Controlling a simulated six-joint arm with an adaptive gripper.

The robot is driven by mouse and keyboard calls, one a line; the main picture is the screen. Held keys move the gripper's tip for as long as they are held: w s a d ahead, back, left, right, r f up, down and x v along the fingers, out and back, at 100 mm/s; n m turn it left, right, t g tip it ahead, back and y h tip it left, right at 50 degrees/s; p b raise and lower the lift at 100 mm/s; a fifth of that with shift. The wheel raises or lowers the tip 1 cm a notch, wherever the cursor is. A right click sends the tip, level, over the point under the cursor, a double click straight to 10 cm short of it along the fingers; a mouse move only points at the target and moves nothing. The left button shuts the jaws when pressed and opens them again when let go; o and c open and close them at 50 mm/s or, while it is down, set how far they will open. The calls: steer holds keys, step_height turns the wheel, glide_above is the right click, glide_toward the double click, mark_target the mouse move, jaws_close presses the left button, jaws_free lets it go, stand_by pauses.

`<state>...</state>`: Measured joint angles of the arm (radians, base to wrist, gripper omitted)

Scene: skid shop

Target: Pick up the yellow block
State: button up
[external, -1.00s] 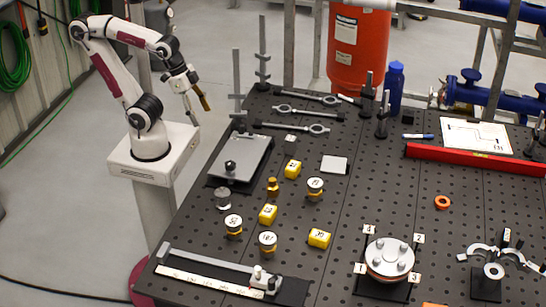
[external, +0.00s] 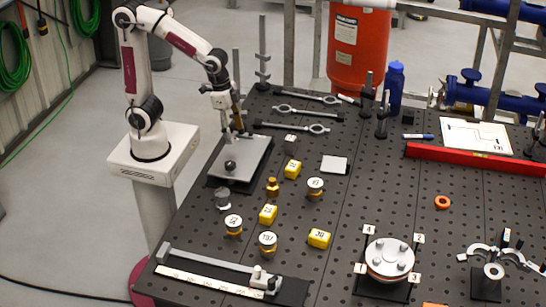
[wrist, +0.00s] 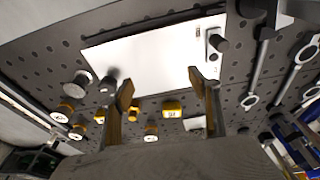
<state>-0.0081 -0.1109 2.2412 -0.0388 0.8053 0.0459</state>
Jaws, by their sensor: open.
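I cannot tell which one is meant. My gripper (external: 232,128) is open and empty, above the back edge of the grey plate, left of and well apart from the blocks. In the wrist view, the two fingers of my gripper (wrist: 160,82) are spread over the pale plate, with one yellow block (wrist: 173,109) showing beyond them.
The grey plate (external: 246,158) with a knob lies below my gripper. Several round capped pieces, one at the front (external: 267,243), and a brass fitting (external: 272,187) stand among the blocks. Upright posts (external: 262,60) rise behind. A white square (external: 334,164) lies right of the far block.

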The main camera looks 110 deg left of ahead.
steer(key=shift+m, duration=0.3)
steer(key=w+f, duration=0.1)
steer(key=w, duration=0.3)
steer(key=w+f, duration=0.2)
steer(key=w, duration=0.2)
steer(key=w+f, duration=0.2)
steer(key=w, duration=0.2)
steer(key=shift+w+d+f, duration=0.15)
steer(key=shift+w+f, duration=0.1)
steer(key=shift+w, duration=0.1)
steer(key=r+t, duration=0.2)
glide_above(292, 165)
steer(key=s, duration=0.2)
steer(key=shift+m, duration=0.4)
steer(key=shift+x, duration=1.35)
steer(key=shift+s, duration=0.1)
steer(key=shift+s+x, duration=0.1)
steer(key=shift+x, duration=0.75)
steer(key=shift+s+x, duration=0.15)
steer(key=shift+x, duration=1.7)
steer(key=shift+c, duration=0.3)
